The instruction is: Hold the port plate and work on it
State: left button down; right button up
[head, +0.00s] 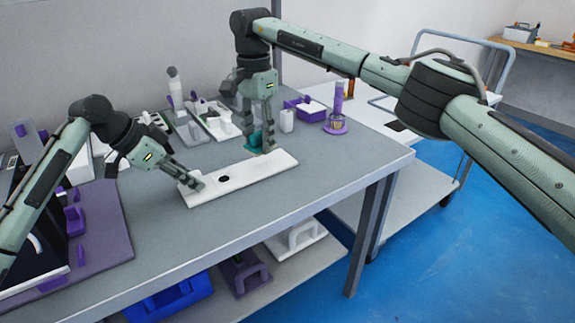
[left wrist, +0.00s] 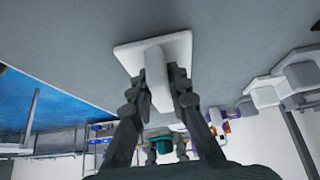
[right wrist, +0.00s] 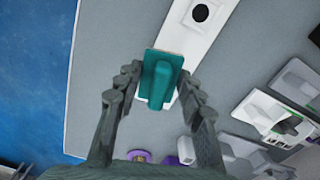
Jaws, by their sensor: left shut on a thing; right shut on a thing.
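The port plate (head: 240,178) is a long white plate with a dark round hole, lying on the grey bench. My left gripper (head: 193,184) is at its left end. In the left wrist view the fingers (left wrist: 160,80) are shut on a raised white grip (left wrist: 157,77) on the plate. My right gripper (head: 262,145) is over the plate's right part. In the right wrist view its fingers (right wrist: 155,90) are around a teal tool (right wrist: 160,75) that stands over the plate, close to the hole. The teal tool also shows in the head view (head: 256,140).
A purple stand (head: 335,125), a white cup (head: 287,120) and a purple bin (head: 306,107) stand behind the plate. White fixtures (head: 212,118) stand at the back. A purple mat (head: 110,235) lies at the left. The bench front is clear. A cart (head: 430,170) stands at the right.

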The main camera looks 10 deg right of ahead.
jog(key=w+a+r+m, duration=0.2)
jog(key=m, duration=0.1)
send_over(251, 169)
jog(key=shift+f, duration=3.15)
jog(key=shift+f, duration=1.05)
jog(key=shift+d, duration=0.1)
jog(key=shift+w+d+r, duration=0.1)
jog(key=shift+w+d, duration=0.3)
jog(key=shift+d, duration=0.45)
jog(key=shift+w+d+r, duration=0.1)
jog(key=shift+w+d, duration=0.25)
jog(key=shift+d, duration=0.5)
jog(key=shift+w+d+f, duration=0.1)
jog(key=shift+w+d, duration=0.15)
jog(key=shift+d, duration=0.35)
jog(key=shift+w+d+f, duration=0.1)
jog(key=shift+w+d, duration=0.15)
jog(key=shift+d, duration=0.4)
jog(key=shift+w+d, duration=0.25)
jog(key=shift+d, duration=0.35)
jog(key=shift+n, duration=0.3)
jog(key=shift+s+a+f, duration=0.1)
jog(key=shift+s+a, duration=0.15)
jog(key=shift+a, duration=0.4)
jog(key=shift+s+a+r, duration=0.1)
jog(key=shift+s+a, duration=0.2)
jog(key=shift+a, duration=0.35)
jog(key=shift+s+a+f, duration=0.1)
jog(key=shift+s+a, duration=0.15)
jog(key=shift+a, duration=0.4)
